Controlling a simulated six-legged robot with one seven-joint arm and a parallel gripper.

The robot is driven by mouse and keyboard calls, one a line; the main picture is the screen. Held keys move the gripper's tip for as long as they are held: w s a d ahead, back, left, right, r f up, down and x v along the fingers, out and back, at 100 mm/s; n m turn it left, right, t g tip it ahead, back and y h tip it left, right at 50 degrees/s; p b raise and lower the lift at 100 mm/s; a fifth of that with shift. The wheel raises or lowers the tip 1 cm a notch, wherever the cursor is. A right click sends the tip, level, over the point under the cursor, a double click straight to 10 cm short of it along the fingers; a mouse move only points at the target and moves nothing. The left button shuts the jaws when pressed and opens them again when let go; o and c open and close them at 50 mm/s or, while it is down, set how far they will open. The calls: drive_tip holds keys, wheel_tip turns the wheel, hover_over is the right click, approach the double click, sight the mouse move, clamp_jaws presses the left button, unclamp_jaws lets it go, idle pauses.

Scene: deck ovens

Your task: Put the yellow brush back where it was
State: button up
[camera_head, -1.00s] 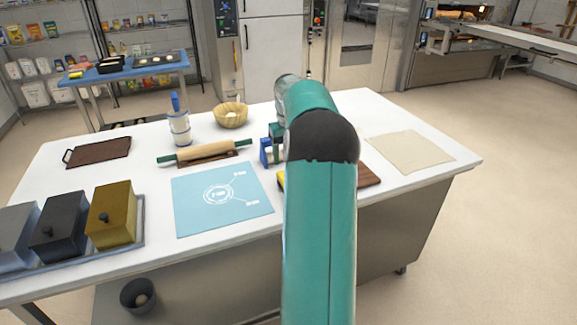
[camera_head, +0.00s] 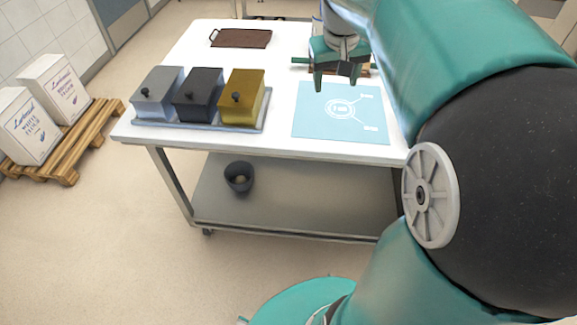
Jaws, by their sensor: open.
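My gripper (camera_head: 335,84) hangs fingers down above the table, over the back edge of the light blue mat (camera_head: 311,120) and in front of the rolling pin (camera_head: 300,67). It is open, and I see nothing between its fingers. The yellow brush cannot be made out now. My arm covers the right part of the table, so anything lying there is hidden.
The white table (camera_head: 190,60) holds a tray (camera_head: 196,126) with grey, black and yellow lidded boxes, and a brown board (camera_head: 241,38) behind. A dark bucket (camera_head: 239,178) stands on the lower shelf. Flour boxes (camera_head: 54,88) stand on a pallet (camera_head: 62,143) at left. Floor between is clear.

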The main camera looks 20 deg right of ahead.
drive_tip(key=s+a+f+n+t+y, duration=0.1)
drive_tip(key=s+a+f, duration=0.1)
drive_tip(key=s+a, duration=0.5)
drive_tip(key=s+a+f+n+t, duration=0.1)
drive_tip(key=s+a+f+t, duration=0.1)
drive_tip(key=s+a, duration=0.6)
drive_tip(key=a, duration=0.2)
drive_tip(key=shift+a+f+n+y, duration=0.25)
drive_tip(key=shift+a+n+y, duration=0.05)
drive_tip(key=shift+a+y, duration=0.1)
